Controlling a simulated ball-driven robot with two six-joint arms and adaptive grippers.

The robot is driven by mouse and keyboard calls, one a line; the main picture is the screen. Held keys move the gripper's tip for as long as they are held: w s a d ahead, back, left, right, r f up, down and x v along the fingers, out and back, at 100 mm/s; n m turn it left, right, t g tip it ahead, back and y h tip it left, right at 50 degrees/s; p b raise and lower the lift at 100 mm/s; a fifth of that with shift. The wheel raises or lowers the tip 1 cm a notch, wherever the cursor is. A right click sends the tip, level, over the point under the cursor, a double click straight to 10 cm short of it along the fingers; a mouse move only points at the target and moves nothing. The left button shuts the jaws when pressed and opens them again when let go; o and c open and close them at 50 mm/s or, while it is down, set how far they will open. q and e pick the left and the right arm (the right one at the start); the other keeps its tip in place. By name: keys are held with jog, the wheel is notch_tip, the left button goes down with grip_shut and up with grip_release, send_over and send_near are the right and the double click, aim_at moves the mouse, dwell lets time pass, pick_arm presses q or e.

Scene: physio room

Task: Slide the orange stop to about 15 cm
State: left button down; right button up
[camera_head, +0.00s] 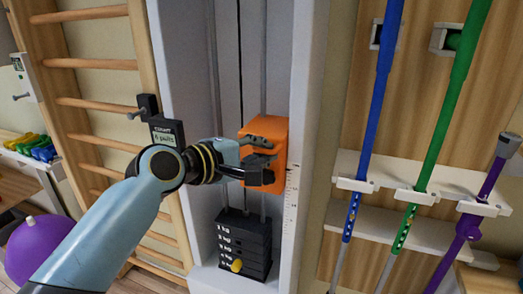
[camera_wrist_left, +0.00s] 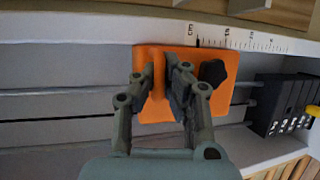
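The orange stop (camera_head: 279,131) is a block on vertical rods inside a white frame, above the black weight stack (camera_head: 243,243). In the left wrist view the stop (camera_wrist_left: 150,112) shows a raised orange ridge and a black knob (camera_wrist_left: 212,72). My left gripper (camera_head: 262,158) is at the stop's front, with its fingers on either side of the ridge; in the wrist view the fingers (camera_wrist_left: 159,78) appear closed against it. A scale (camera_head: 291,195) runs along the frame beside and below the stop; it also shows in the wrist view (camera_wrist_left: 255,42), its numbers too small to read surely. My right gripper is not in view.
Wooden wall bars (camera_head: 97,64) stand at the left, with a small dark display (camera_head: 167,131) near the arm. Blue (camera_head: 383,80) and green (camera_head: 452,100) poles hang in a white rack at the right. A purple ball (camera_head: 38,247) lies at lower left.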

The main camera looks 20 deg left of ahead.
pick_arm(q)
notch_tip(320, 180, down, 5)
jog(key=b, duration=0.3)
jog(key=shift+w+f+b, duration=0.1)
jog(key=shift+f+b, duration=0.1)
jog(key=shift+b, duration=0.1)
jog(key=shift+r, duration=0.3)
jog(key=c, duration=1.4)
grip_release()
send_near(266, 172)
jog(key=v, duration=0.3)
jog(key=shift+s+a+r, duration=0.1)
jog(key=shift+s+r, duration=0.15)
jog(key=shift+s, duration=0.05)
